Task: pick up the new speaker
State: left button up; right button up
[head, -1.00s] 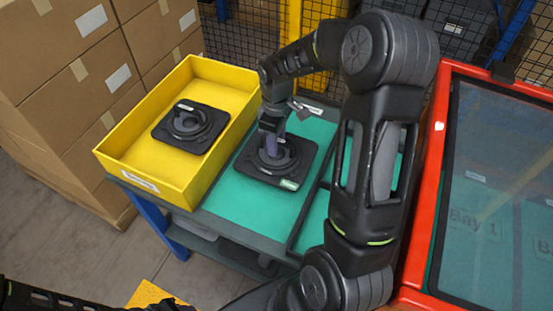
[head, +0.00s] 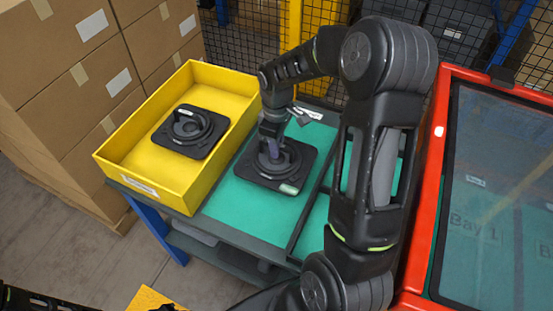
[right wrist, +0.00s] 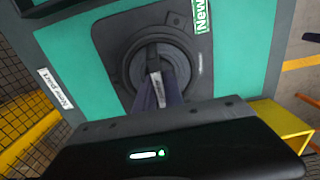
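The new speaker (head: 296,175), a black square plate with a round raised ring, lies flat on the green surface of the cart (head: 235,204). In the right wrist view the speaker (right wrist: 196,78) carries a green "New" tag (right wrist: 202,16). My right gripper (head: 271,152) points down at the speaker's middle. In the right wrist view its fingers (right wrist: 158,92) are close together on both sides of a narrow grey part at the ring's centre. Whether they press on it cannot be told. My left gripper is not clearly shown.
A yellow tray (head: 112,164) to the left holds a similar black speaker (head: 188,131). A red-framed panel (head: 432,170) with a dark glassy face stands at the right. Cardboard boxes (head: 70,80) are stacked at the left, and a mesh fence (head: 250,42) stands behind.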

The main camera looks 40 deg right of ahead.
grip_shut()
dwell(1.0)
jog(key=shift+r, duration=0.15)
notch_tip(320, 180, up, 10)
jog(key=p, duration=0.7)
dwell(0.3)
notch_tip(320, 180, up, 8)
dwell(0.7)
dwell(0.3)
